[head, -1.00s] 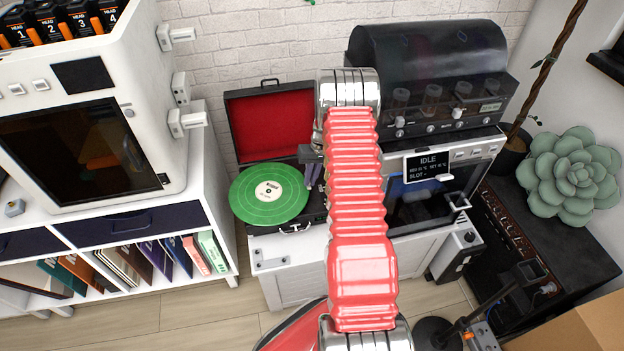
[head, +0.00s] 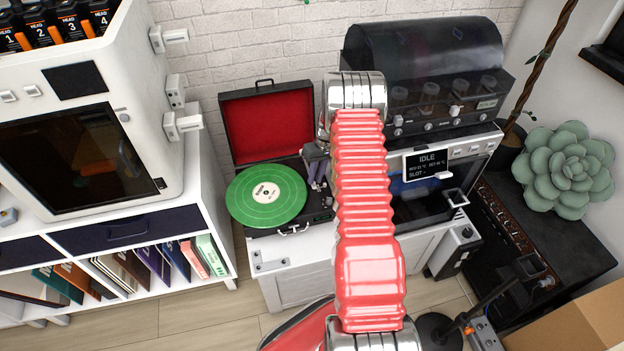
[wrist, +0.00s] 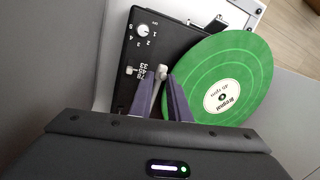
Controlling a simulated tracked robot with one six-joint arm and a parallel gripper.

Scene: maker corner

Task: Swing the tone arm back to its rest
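The record player is an open black case (head: 256,229) with a red-lined lid (head: 270,128). A green record (head: 266,195) with a pale label lies on it, and the record also shows in the wrist view (wrist: 229,75). In the wrist view a small white part (wrist: 162,71), seemingly the tone arm's end, shows between my fingertips, left of the record's edge. My gripper (wrist: 161,80) has its two purple fingers apart around this part; I see no clear contact. The rest of the tone arm and its rest are hidden or too small to tell. In the head view my gripper (head: 317,168) is over the player's right side.
A machine with an "IDLE" screen (head: 429,165) stands close to the player's right. A white cabinet machine (head: 75,90) on shelves stands left.

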